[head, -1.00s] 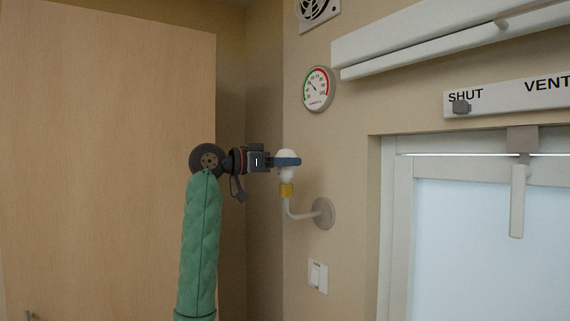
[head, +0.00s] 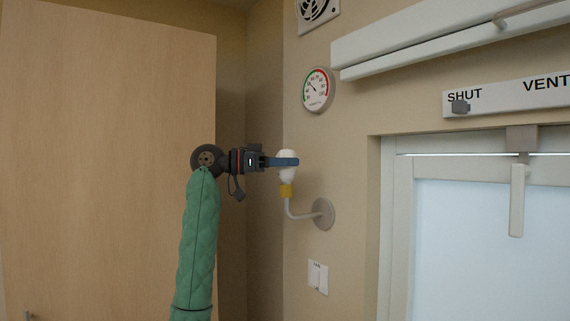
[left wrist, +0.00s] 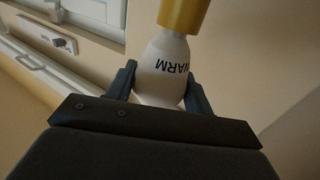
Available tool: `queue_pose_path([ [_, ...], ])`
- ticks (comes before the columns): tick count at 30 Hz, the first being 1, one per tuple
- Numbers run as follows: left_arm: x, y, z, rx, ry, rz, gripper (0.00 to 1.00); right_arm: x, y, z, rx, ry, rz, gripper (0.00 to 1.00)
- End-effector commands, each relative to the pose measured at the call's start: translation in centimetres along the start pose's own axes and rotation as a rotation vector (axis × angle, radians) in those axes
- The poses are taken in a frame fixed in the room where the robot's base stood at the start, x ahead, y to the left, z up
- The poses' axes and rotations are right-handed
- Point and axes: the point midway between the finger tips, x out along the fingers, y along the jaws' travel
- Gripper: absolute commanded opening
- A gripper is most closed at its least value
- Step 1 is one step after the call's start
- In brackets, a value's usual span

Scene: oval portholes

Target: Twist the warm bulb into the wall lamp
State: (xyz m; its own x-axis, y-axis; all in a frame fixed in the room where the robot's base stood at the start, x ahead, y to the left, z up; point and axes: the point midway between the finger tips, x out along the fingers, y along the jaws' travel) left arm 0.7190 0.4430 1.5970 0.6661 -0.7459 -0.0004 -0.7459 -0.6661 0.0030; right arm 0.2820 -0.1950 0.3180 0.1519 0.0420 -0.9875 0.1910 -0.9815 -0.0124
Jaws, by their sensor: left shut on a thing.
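The warm bulb (head: 287,171) is white and stands upright at the top of the wall lamp. In the left wrist view the bulb (left wrist: 161,66) shows the word WARM, and its base end meets the brass-yellow socket (left wrist: 183,14). The wall lamp has a yellow socket (head: 286,190) on a curved white arm with a round wall plate (head: 324,213). My left gripper (head: 286,161) is shut on the bulb, one finger on each side in the left wrist view (left wrist: 160,88). My right gripper is not in view.
A round gauge (head: 318,90) is on the wall above the lamp, and a light switch (head: 318,277) is below it. A wooden door panel (head: 100,140) stands at the left. A window with a handle (head: 517,200) is at the right, under a SHUT/VENT strip (head: 500,98).

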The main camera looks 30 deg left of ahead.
Motion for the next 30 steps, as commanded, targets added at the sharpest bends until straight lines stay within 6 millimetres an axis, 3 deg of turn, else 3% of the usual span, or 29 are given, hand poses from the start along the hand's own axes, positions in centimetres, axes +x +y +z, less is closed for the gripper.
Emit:
queue_pose_path([
  [26,-0.03,-0.10,0.00,0.000,-0.001,0.213,0.29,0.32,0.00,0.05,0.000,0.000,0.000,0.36],
  [27,-0.03,-0.10,0.00,0.000,-0.001,0.213,0.53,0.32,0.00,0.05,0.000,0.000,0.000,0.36],
  [30,-0.03,-0.10,0.00,0.000,-0.001,0.213,0.73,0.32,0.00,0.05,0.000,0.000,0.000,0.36],
])
